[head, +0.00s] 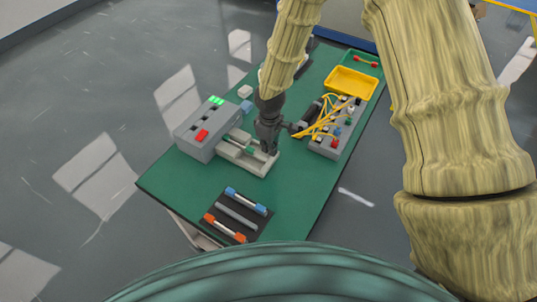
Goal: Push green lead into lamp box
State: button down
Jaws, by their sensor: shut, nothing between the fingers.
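The lamp box is probably the grey box (196,147) on the left of the green table, with bright green lamps (215,100) and a red part (201,135) on its top. A pale grey channel block (262,168) stands against its right side. A small green piece, likely the green lead (250,149), lies in the channel; how far it reaches towards the box is too small to tell. My gripper (269,151) is shut and empty, pointing down at the right end of the channel. Whether it touches the lead cannot be told.
Right of my gripper stands a grey block (326,148) with yellow cables (320,127). Yellow (353,82) and green trays are at the back. A dark rack (221,221) with blue, grey and orange rods lies at the front. The table (305,195) is bare at front right.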

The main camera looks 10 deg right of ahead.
jog(key=shift+r+b, duration=0.55)
jog(key=shift+r, duration=1.75)
